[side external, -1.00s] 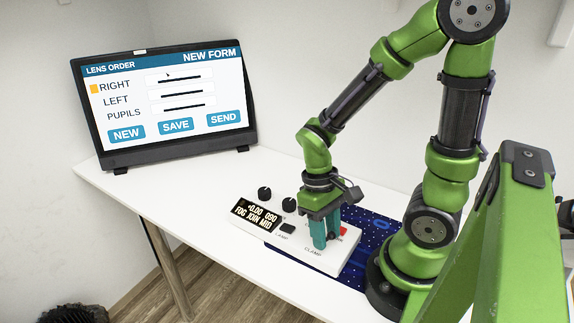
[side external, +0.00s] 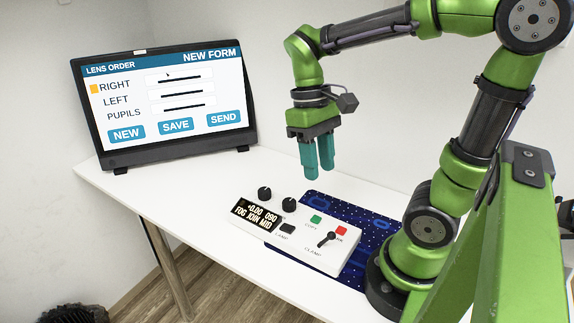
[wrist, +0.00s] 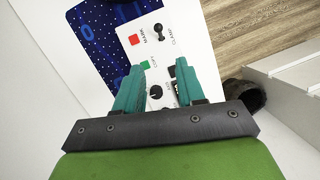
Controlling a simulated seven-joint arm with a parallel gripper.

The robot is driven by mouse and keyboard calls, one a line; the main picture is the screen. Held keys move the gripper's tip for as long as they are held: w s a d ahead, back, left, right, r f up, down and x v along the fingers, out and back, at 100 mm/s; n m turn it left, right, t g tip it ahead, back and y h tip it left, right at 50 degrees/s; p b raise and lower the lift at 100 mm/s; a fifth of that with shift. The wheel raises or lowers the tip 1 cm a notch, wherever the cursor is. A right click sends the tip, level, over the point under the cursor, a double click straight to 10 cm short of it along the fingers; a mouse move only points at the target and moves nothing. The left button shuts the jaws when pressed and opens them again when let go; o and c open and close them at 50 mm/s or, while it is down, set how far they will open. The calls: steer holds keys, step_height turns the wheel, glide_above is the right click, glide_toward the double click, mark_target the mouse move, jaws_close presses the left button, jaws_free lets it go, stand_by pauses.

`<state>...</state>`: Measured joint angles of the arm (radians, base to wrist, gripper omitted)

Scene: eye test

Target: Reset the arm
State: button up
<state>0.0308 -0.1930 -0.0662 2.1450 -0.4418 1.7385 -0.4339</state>
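My gripper (side external: 318,172) has teal fingers and hangs in the air above the white control box (side external: 318,262), pointing down and touching nothing. In the wrist view the fingers of my gripper (wrist: 159,67) stand apart with nothing between them; the box shows beyond. The box has a dark display (side external: 256,214) reading "+0.00 090" and "FOG JOIN MID". It also carries two black knobs (side external: 289,205), a black switch (side external: 287,228), a green button (side external: 316,219), a red button (side external: 341,231) and a black clamp lever (side external: 327,239).
A monitor (side external: 165,150) with a "LENS ORDER" form stands at the back left of the white table (side external: 205,225). A dark blue dotted mat (side external: 375,222) lies behind the box. A green frame (side external: 500,260) rises at the right. The air around my gripper is clear.

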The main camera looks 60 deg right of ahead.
steer(key=a+r+t, duration=0.1)
steer(key=t, duration=0.2)
steer(key=w+a+r+m+t, duration=0.1)
steer(key=t, duration=0.2)
steer(key=w+a+r+t, duration=0.1)
steer(key=t, duration=0.3)
steer(key=shift+a+r+m, duration=0.1)
steer(key=shift+a+m, duration=0.2)
